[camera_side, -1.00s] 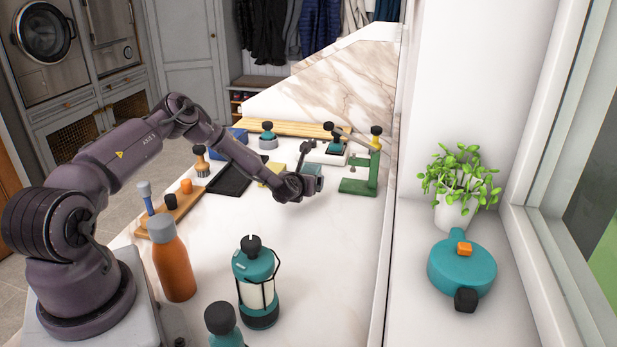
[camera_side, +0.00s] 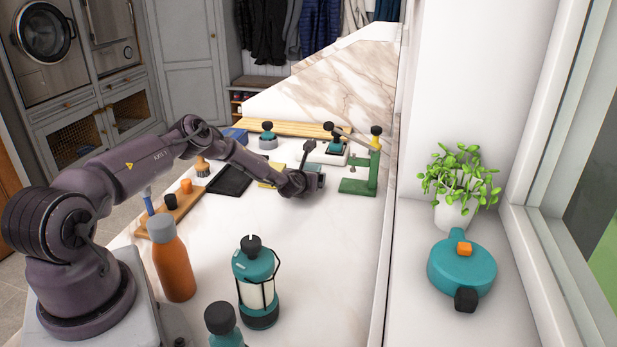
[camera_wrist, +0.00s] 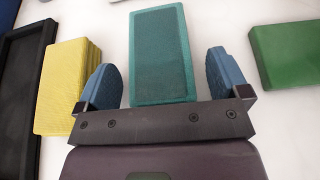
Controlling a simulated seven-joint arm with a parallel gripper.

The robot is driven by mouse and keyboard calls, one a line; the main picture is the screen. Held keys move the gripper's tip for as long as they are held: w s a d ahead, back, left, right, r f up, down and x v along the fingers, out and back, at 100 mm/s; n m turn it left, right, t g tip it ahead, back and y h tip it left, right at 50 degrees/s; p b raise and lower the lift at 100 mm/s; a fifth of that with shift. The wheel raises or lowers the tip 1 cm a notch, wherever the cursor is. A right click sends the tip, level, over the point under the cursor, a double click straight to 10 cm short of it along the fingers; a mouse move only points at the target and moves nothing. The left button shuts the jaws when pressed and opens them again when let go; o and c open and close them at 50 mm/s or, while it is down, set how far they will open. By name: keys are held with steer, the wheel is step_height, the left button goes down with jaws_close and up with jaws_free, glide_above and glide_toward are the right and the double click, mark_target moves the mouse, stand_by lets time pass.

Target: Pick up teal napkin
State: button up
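The teal napkin (camera_wrist: 160,52) is a flat, folded rectangle on the pale countertop in the wrist view. My gripper (camera_wrist: 161,80) is open, with one blue finger on each side of the napkin's near part. A gap shows between each finger and the napkin's long edges, so it is not gripped.
A yellow stack (camera_wrist: 66,85) lies close beside my left finger. Beyond it is a black tray (camera_wrist: 22,70), also in the side view (camera_side: 230,181). A green base (camera_wrist: 285,52) of a stand is to the right. A teal lantern (camera_side: 257,285) stands in the foreground, with clear marble between.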

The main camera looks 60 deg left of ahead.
steer(key=c, duration=0.9)
steer(key=shift+c, duration=0.3)
steer(key=shift+r, duration=0.2)
